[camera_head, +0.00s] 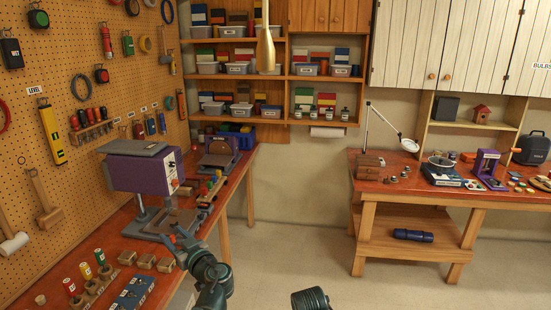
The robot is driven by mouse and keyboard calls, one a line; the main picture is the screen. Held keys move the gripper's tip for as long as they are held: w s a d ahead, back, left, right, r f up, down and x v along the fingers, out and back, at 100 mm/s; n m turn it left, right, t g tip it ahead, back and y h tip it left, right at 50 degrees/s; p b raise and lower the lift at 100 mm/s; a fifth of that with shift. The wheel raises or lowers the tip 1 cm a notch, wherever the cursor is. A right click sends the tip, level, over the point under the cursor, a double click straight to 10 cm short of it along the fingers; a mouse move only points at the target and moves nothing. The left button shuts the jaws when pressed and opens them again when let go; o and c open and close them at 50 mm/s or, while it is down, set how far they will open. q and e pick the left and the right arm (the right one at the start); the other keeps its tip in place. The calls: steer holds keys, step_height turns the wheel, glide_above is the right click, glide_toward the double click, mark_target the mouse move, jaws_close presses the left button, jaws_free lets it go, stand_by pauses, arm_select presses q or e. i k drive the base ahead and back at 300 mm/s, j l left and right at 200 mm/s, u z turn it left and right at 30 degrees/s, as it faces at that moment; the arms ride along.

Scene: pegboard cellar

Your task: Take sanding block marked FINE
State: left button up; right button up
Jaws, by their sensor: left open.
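Three small tan-brown blocks lie in a row on the left workbench: a left block (127,257), a middle block (146,261) and a right block (166,265). They look like sanding blocks, but any markings are too small to read, so I cannot tell which is FINE. My left gripper (173,237) is open and empty, its fingers above the bench close behind and right of the right block, apart from it as far as I can see. My right gripper is out of view.
A purple drill press (145,172) stands behind the blocks. In front are a blue tray (133,292) and a rack with coloured handles (92,287). A row of coloured items (212,187) lines the bench's right side. The floor (290,250) is clear.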

mark_target(150, 123)
steer(key=i+l, duration=0.1)
steer(key=i, duration=1.65)
steer(key=i+u, duration=0.2)
steer(key=i, duration=0.4)
steer(key=i+l+u, duration=0.1)
steer(key=i+u, duration=0.15)
steer(key=i, duration=0.35)
steer(key=i+l+u, duration=0.2)
steer(key=i, duration=0.4)
steer(key=i+u, duration=0.25)
steer(key=i, duration=0.25)
steer(key=i+u, duration=0.25)
steer(key=i, duration=0.3)
